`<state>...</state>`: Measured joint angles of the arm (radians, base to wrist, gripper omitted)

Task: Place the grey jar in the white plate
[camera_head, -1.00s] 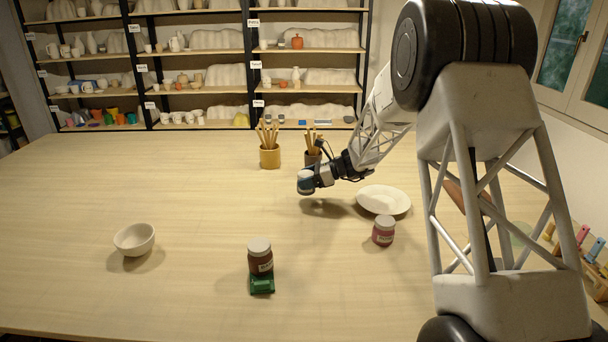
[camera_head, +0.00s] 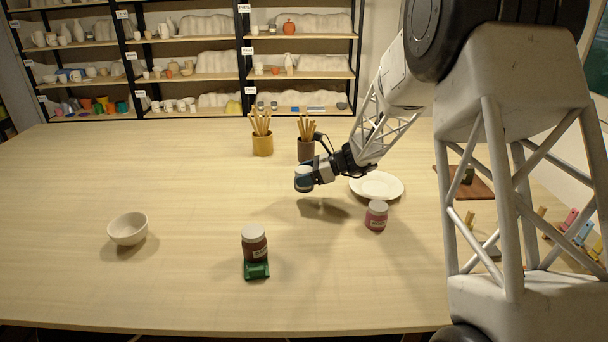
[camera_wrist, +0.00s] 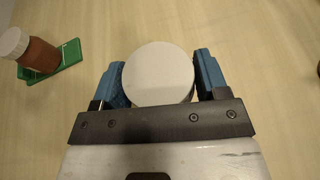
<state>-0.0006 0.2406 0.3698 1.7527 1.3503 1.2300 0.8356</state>
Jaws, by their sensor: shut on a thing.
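My gripper (camera_head: 302,182) is shut on a jar with a pale lid. In the wrist view the round lid (camera_wrist: 158,72) sits between the two blue fingers and hides the jar's body, so its grey colour does not show. The jar is held upright above the table, with a shadow below. The white plate (camera_head: 390,194) lies to the right of my gripper in the head view, empty as far as it shows. The jar is apart from the plate, to its left. The plate is not in the wrist view.
A pink jar (camera_head: 376,216) stands just in front of the plate. A brown jar (camera_head: 254,244) rests on a green stand (camera_head: 257,271). A white bowl (camera_head: 128,229) is at left. Two pots of sticks, yellow (camera_head: 263,145) and brown (camera_head: 306,150), stand behind. The table's middle is clear.

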